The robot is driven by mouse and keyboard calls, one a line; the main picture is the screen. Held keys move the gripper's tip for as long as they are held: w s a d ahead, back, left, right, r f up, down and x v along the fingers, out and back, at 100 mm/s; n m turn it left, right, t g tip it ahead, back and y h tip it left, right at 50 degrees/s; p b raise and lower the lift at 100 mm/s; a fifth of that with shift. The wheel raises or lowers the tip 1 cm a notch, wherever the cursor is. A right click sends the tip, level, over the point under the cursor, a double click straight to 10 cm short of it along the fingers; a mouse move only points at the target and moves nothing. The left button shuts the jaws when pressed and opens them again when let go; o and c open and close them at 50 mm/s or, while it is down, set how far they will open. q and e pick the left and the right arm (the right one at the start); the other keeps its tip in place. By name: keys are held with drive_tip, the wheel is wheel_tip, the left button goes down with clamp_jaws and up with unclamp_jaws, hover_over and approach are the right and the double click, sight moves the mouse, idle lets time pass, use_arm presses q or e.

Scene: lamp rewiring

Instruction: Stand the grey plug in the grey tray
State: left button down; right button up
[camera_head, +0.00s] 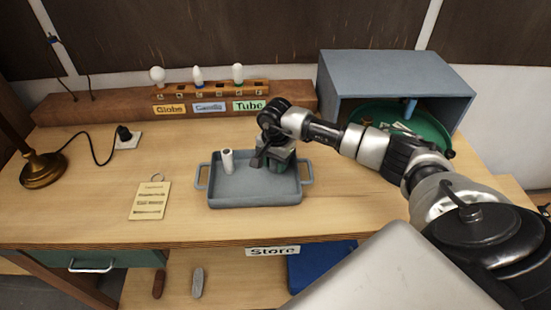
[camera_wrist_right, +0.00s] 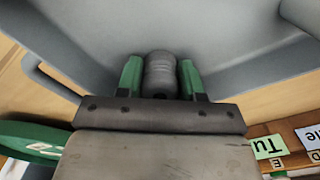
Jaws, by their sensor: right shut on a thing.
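The grey tray (camera_head: 253,201) is a shallow tray with a handle at each end, in the middle of the bench. My right gripper (camera_head: 281,168) is over the right part of the tray, pointing down. In the right wrist view its green fingers are shut on the grey plug (camera_wrist_right: 160,72), a rounded ribbed piece. The grey tray (camera_wrist_right: 235,50) fills the background there. In the head view my gripper hides the plug. I cannot tell whether the plug touches the tray floor. My left gripper is not in view.
A white cylinder (camera_head: 228,162) stands in the tray's left part. A blue-grey open box (camera_head: 395,68) with a green round tray (camera_head: 428,125) is at the back right. A bulb rack (camera_head: 215,90) lies behind. A brass lamp base (camera_head: 43,170) and note card (camera_head: 150,201) are left.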

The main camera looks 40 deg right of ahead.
drive_tip(key=shift+f, duration=0.1)
drive_tip(key=o, duration=0.6)
drive_tip(key=shift+r, duration=0.3)
drive_tip(key=shift+w+r+b, duration=0.1)
drive_tip(key=shift+r+b, duration=0.2)
drive_tip(key=shift+r, duration=0.05)
wheel_tip(320, 180, up, 10)
drive_tip(key=b, duration=0.2)
drive_tip(key=shift+f+b, duration=0.15)
drive_tip(key=shift+b, duration=0.2)
drive_tip(key=shift+r, duration=0.7)
